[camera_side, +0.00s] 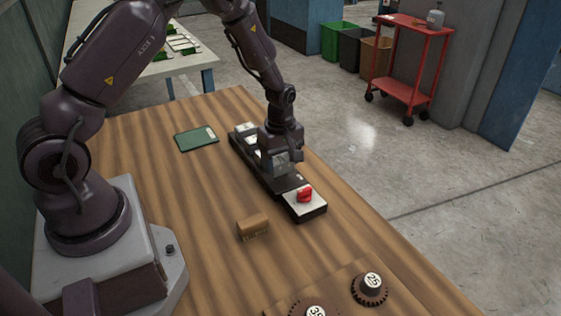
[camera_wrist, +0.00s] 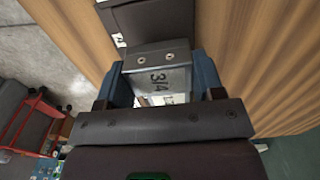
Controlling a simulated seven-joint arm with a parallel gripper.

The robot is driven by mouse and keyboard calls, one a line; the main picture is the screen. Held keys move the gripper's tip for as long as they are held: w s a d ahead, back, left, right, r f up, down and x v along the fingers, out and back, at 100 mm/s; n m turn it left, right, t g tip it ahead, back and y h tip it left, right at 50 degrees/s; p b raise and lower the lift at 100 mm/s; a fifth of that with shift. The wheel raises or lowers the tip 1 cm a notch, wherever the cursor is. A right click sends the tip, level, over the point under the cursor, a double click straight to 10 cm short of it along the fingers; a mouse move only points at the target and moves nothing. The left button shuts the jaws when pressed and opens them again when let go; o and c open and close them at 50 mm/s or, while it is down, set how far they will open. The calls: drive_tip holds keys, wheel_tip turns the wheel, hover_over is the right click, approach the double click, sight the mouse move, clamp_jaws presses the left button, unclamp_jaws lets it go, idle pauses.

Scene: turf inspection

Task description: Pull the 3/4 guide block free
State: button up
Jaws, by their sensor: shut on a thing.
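The guide block marked 3/4 (camera_wrist: 158,78) is a pale metal block between the two blue fingers of my gripper (camera_wrist: 160,84) in the wrist view. The fingers are shut on its sides. In the side view my gripper (camera_side: 281,158) points down over the dark, long holder (camera_side: 251,160) on the bench. I cannot tell whether the block's lower part sits in the holder or is clear of it. Another pale metal block (camera_side: 245,129) shows at the holder's far end. A red knob (camera_side: 304,194) on a pale plate is at its near end.
A green booklet (camera_side: 196,139) lies left of the holder. A small wooden brush (camera_side: 253,227) lies on the near side. Dark round knobs (camera_side: 370,289) stand at the front. The wooden bench (camera_side: 165,190) is clear between these. A red cart (camera_side: 408,65) stands away on the floor.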

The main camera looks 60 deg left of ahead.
drive_tip(key=shift+r, duration=2.55)
